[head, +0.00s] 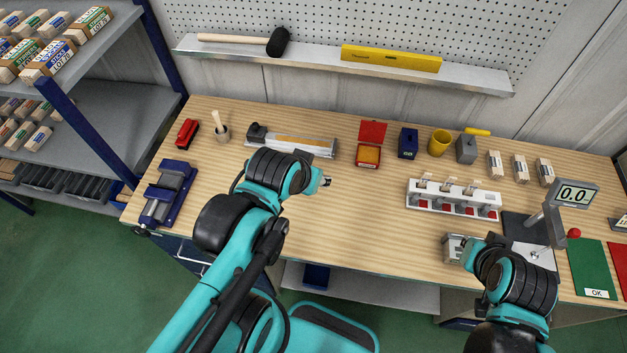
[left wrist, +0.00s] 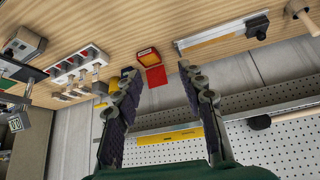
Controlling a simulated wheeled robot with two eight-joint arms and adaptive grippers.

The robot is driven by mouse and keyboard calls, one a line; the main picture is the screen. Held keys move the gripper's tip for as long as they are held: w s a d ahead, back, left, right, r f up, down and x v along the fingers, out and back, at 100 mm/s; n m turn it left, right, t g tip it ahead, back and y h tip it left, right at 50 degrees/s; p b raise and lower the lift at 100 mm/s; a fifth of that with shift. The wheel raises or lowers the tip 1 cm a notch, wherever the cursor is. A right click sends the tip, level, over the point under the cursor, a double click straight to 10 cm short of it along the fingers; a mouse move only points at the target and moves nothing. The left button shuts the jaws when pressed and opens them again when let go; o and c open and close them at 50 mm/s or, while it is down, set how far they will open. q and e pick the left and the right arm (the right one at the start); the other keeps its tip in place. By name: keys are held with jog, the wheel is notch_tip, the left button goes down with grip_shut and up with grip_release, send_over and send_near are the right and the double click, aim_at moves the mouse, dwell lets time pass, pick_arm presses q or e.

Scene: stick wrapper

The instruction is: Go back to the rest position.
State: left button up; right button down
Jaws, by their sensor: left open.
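My left gripper (head: 326,182) hangs above the middle-left of the wooden bench (head: 330,225) in the head view. In the left wrist view its two dark fingers (left wrist: 158,72) are spread apart with nothing between them. An open red ink pad (head: 368,155) lies beyond it, and also shows between the fingers in the left wrist view (left wrist: 150,58). My right gripper (head: 468,250) is low at the bench's front right, beside a grey metal block (head: 453,248). Its fingers are too hidden to tell their state or any contact.
A white fixture (head: 453,201) with red parts stands right of centre. A scale display (head: 574,193) is at right. A metal rail tool (head: 300,143) and a blue vise (head: 167,193) are at left. A shelf with wrapped sticks (head: 48,58) stands far left. The bench's front middle is clear.

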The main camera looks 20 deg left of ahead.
pick_arm(q)
jog(key=shift+s+d+f, duration=0.4)
jog(key=shift+s+f, duration=0.05)
notch_tip(320, 180, down, 16)
jog(key=b, duration=1.6)
jog(key=shift+f, duration=0.1)
